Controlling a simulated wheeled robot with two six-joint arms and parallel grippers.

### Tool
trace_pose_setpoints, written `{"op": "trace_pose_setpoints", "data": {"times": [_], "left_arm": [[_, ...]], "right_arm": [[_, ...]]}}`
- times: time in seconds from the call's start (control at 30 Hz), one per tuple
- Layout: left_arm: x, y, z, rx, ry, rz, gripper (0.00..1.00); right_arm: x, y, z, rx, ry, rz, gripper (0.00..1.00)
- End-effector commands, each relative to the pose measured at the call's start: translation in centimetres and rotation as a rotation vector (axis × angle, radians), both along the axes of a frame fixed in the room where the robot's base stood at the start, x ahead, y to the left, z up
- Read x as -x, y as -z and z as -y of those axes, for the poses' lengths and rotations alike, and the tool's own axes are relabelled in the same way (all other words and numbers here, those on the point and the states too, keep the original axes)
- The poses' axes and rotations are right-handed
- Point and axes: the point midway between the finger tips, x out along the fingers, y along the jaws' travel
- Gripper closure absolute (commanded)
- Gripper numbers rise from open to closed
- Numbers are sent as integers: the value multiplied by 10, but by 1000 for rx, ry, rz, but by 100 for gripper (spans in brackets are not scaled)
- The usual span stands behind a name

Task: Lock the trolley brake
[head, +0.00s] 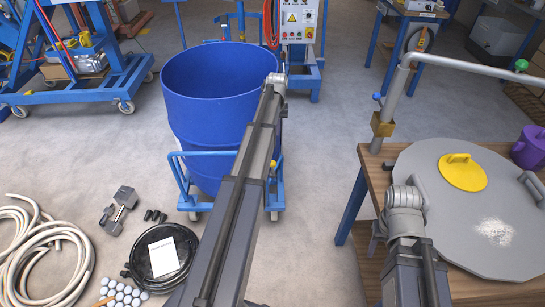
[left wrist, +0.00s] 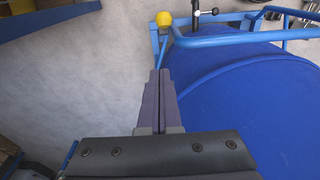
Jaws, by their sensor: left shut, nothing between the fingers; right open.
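The blue trolley (head: 277,190) stands on the floor under a large open blue drum (head: 200,110). In the left wrist view, the blue drum (left wrist: 240,110) fills the right side, with the trolley's blue tube frame (left wrist: 235,40) along its top edge. A yellow ball knob (left wrist: 163,18) tops a thin blue rod at the frame's corner; it looks like the brake lever. My left gripper (left wrist: 160,73) is shut and empty, its tips short of the knob in the picture. In the head view its fingers are hidden beyond the arm. My right gripper's fingers do not show.
A wooden table (head: 480,290) with a large grey lid (head: 450,225) is at right. A control cabinet (head: 300,30) stands behind the drum. Floor between trolley and table is clear.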

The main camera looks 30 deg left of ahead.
Motion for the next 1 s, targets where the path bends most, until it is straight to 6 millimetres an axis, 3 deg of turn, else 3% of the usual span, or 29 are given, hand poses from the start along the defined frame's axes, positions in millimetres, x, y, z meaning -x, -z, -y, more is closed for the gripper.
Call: {"op": "trace_pose_setpoints", "data": {"times": [0.03,0.13,0.63,1.0], "left_arm": [[-4,2,-12,1,-17,4,100],[-4,2,-20,2,-31,7,100],[-4,7,-19,1,-29,6,100],[-7,47,-21,1,-29,6,100]], "right_arm": [[0,2,0,0,0,0,50],[0,2,0,0,0,0,50],[0,8,0,0,0,0,50],[0,47,0,0,0,0,50]]}}
